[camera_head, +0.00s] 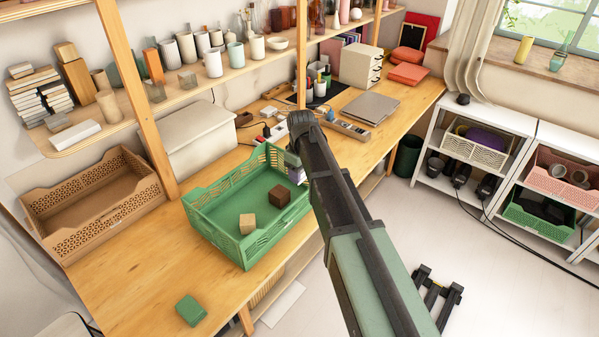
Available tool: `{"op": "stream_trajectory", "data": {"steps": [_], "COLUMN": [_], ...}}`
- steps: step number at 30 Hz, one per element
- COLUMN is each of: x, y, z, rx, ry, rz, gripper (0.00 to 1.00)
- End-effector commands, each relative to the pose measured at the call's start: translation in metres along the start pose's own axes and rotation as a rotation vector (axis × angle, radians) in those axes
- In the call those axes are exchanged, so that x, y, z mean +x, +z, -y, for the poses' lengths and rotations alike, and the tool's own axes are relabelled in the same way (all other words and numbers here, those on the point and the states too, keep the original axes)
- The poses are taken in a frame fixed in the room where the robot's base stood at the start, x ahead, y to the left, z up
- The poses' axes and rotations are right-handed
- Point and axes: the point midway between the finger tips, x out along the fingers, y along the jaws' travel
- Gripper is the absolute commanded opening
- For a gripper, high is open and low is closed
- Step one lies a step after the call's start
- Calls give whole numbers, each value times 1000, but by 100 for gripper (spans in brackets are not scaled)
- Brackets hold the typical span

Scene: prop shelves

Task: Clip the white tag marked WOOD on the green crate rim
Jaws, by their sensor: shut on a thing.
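The green crate (207,228) stands open on the wooden bench, with a pale wood block (247,224) and a dark brown wood block (279,197) inside. My arm comes in from the lower right and passes over the crate's right end. My gripper (292,160) is mostly hidden behind my arm at the crate's back right corner. It is shut on a small pale piece (295,174), which appears to be the white tag, close to the crate rim. No lettering can be read, and I cannot tell whether the tag touches the rim.
A tan crate (95,205) stands to the left, and a green block (190,310) lies at the bench's front. A white box (195,140) is behind the crate. A shelf post (138,95) rises near the crate. Bare bench lies front left.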

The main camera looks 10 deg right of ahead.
Motion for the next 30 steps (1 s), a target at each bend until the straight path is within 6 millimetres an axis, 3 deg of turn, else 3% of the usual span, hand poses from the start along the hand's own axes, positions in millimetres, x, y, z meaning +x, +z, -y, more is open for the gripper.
{"op": "stream_trajectory", "data": {"steps": [25, 30], "x": [69, 65], "y": [0, 0], "z": [0, 0], "rx": [-1, -1], "ry": [0, 0], "rz": [0, 0], "gripper": [30, 30]}}
